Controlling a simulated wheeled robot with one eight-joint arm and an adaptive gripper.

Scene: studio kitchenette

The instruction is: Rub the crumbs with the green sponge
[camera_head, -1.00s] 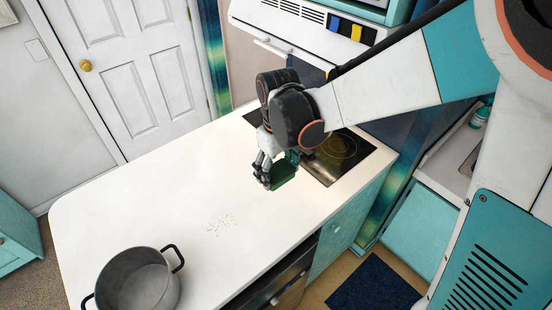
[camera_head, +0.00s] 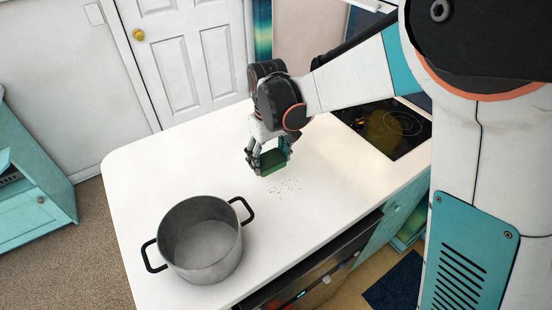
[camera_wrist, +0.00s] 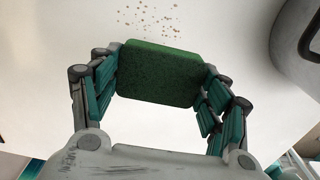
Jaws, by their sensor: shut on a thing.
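The green sponge (camera_head: 273,161) is held between the fingers of my gripper (camera_head: 269,158), which is shut on it. In the wrist view the sponge (camera_wrist: 160,73) spans the gap between the two finger pairs of my gripper (camera_wrist: 160,80). The crumbs (camera_head: 285,188) are a loose scatter of small brown bits on the white counter (camera_head: 150,180). They lie just in front of the sponge in the head view. In the wrist view the crumbs (camera_wrist: 150,20) show beyond the sponge's far edge, apart from it. I cannot tell whether the sponge touches the counter.
A grey pot (camera_head: 200,240) with two black handles stands on the counter left of the crumbs. A black cooktop (camera_head: 387,128) lies at the counter's right end. The counter between the pot and the far edge is clear.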

